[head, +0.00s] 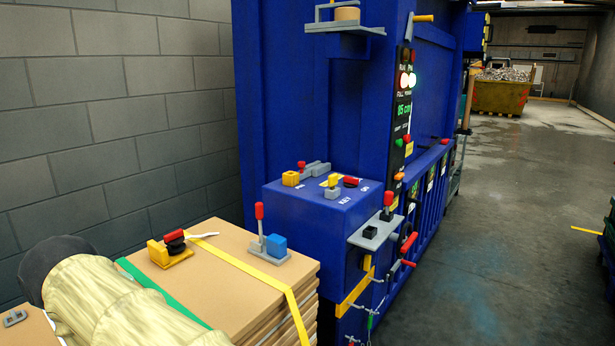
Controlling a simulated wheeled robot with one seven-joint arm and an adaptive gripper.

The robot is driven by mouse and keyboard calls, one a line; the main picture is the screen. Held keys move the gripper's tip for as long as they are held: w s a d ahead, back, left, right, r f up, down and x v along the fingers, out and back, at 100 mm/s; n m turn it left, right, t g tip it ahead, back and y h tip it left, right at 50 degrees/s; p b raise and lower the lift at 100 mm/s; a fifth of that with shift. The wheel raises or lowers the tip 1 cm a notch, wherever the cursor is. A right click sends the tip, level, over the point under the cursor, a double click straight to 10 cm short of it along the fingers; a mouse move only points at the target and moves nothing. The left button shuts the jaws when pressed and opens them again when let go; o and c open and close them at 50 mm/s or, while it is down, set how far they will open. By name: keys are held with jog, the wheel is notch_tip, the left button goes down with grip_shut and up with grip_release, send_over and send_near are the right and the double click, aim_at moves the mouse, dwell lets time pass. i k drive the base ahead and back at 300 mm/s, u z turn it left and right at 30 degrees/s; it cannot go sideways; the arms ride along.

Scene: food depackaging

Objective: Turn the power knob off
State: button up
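A blue machine (300,100) stands in the middle of the head view. On the sloped top of its lower blue box (300,207) sits a red-topped knob on a black base (351,181), with small lettering around it that seems to include "ON". I cannot tell for sure which is the power knob, or either knob's exact setting. My gripper is not in view.
A red-handled lever with a blue block (273,243) stands on the cardboard stack (225,265). A grey bracket (376,232) juts from the box.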

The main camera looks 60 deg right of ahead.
aim_at(350, 182)
jog(key=k, duration=0.95)
jog(key=z, duration=1.65)
jog(key=i, duration=0.2)
jog(key=u, duration=0.05)
